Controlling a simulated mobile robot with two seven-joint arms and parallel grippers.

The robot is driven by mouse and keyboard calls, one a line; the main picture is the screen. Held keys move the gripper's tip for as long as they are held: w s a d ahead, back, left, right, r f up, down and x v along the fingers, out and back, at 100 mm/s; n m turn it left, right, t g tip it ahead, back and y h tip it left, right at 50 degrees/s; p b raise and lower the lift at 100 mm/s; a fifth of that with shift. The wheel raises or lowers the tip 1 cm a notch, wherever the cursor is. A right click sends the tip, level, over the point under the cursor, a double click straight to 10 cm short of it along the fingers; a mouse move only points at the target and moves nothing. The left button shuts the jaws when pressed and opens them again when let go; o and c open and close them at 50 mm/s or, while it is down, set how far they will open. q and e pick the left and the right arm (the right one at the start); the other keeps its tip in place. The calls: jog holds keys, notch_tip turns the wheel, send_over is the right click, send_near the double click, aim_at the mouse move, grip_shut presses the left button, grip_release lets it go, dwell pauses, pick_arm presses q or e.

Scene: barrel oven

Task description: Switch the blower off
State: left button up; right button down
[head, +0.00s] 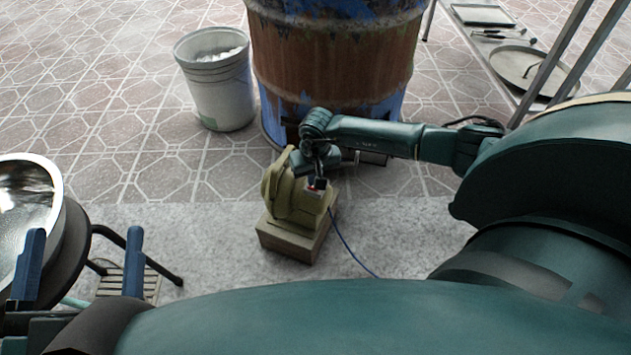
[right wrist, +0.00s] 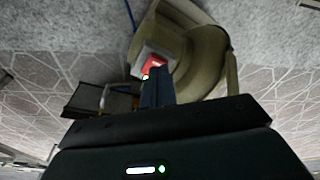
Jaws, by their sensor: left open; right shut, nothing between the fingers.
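The blower (head: 284,195) is an olive-green rounded housing on a tan block (head: 290,240), in front of the barrel. A red switch on a pale plate (right wrist: 154,62) shows on the blower (right wrist: 208,55) in the right wrist view. My right gripper (head: 319,184) is shut and empty, its fingertips right at the switch; it also shows in the right wrist view (right wrist: 157,82). Whether the tips touch the switch, and which way the switch is set, I cannot tell. My left gripper (head: 82,262) is open and empty at the lower left, far from the blower.
A rusty blue barrel (head: 335,55) stands behind the blower, with a grey bucket (head: 218,92) to its left. A metal bowl (head: 25,215) sits at the left edge. A rack with a round lid (head: 528,66) is at upper right. A blue cord (head: 350,250) crosses the floor.

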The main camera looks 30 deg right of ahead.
dwell(0.4)
jog(key=shift+f+b, duration=0.8)
jog(key=shift+f, duration=0.05)
dwell(0.4)
jog(key=shift+r+p, duration=2.65)
jog(key=shift+r, duration=0.9)
